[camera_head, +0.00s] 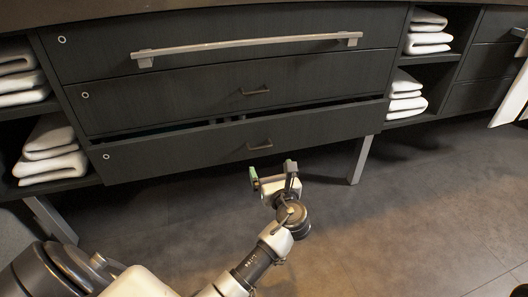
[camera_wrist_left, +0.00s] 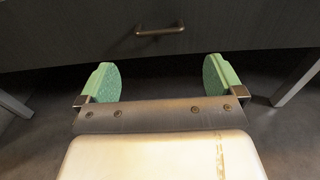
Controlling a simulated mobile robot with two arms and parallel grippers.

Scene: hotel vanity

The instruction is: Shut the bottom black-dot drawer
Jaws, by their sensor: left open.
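The bottom drawer (camera_head: 200,153) of the dark vanity stands partly open, with a dark gap along its top edge. It has a short metal handle (camera_head: 260,145) and a round dot with a light ring near its left end. My left gripper (camera_head: 272,172) is open and empty, just below and in front of this drawer. In the left wrist view its green fingertips (camera_wrist_left: 160,80) are spread apart below the drawer handle (camera_wrist_left: 160,31), not visibly touching it. My right gripper is not in view.
The middle drawer (camera_head: 180,101) and the top drawer (camera_head: 210,60) look shut; a long metal bar (camera_head: 250,45) crosses the top one. Folded white towels (camera_head: 50,150) fill side shelves. A metal leg (camera_head: 361,160) stands right of my gripper. The floor (camera_head: 400,220) is clear.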

